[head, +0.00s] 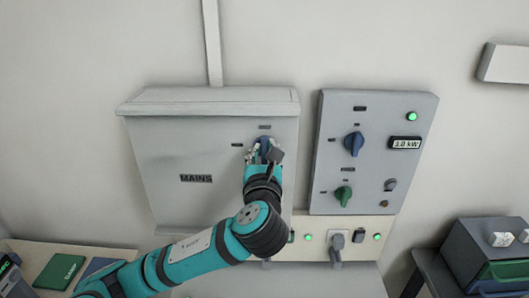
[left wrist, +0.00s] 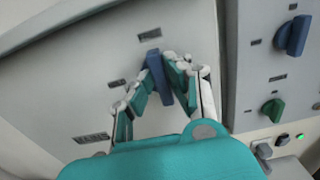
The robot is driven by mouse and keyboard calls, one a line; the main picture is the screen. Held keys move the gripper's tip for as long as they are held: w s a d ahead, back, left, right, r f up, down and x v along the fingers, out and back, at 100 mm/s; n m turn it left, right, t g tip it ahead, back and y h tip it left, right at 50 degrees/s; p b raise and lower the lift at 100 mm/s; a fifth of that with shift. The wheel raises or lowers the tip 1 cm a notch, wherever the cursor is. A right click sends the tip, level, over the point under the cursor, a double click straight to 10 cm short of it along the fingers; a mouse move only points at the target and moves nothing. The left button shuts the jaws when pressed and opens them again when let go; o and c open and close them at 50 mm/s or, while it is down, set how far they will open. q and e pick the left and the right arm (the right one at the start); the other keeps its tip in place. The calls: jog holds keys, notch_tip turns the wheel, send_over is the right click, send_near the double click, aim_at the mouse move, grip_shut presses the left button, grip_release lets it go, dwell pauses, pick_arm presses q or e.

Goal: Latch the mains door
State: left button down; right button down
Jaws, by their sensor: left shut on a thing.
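The grey mains box (head: 170,150) hangs on the wall with its door shut, as far as I can see, and carries a "MAINS" label (head: 196,178). A blue latch handle (left wrist: 158,74) is at the right side of the door. It shows in the head view (head: 264,142), mostly covered by my gripper. My left gripper (head: 265,150) is shut on this handle, with one finger on each side of it in the left wrist view (left wrist: 160,84). The handle points nearly up and down in that view, between two small dark labels. My right gripper is not in view.
Right of the box is a grey control panel (head: 350,185) with a blue knob (head: 354,144), a green knob (head: 343,196) and a "3.0 kW" display (head: 405,143). Below is a cream strip (head: 310,251) with a plugged-in grey plug (head: 337,246).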

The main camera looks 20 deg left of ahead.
pick_arm(q)
jog(key=shift+n, duration=0.3)
jog(key=n, duration=0.3)
jog(key=shift+a+p, duration=0.1)
jog(key=shift+p, duration=0.25)
jog(key=n, duration=0.5)
jog(key=shift+s+a+f, duration=0.1)
jog(key=n, duration=0.4)
jog(key=shift+a+f+n, duration=0.1)
jog(key=shift+f+n, duration=0.05)
jog(key=shift+n, duration=0.15)
jog(key=n, duration=0.4)
jog(key=shift+f+n, duration=0.15)
jog(key=shift+n, duration=0.15)
jog(key=c, duration=1.3)
grip_release()
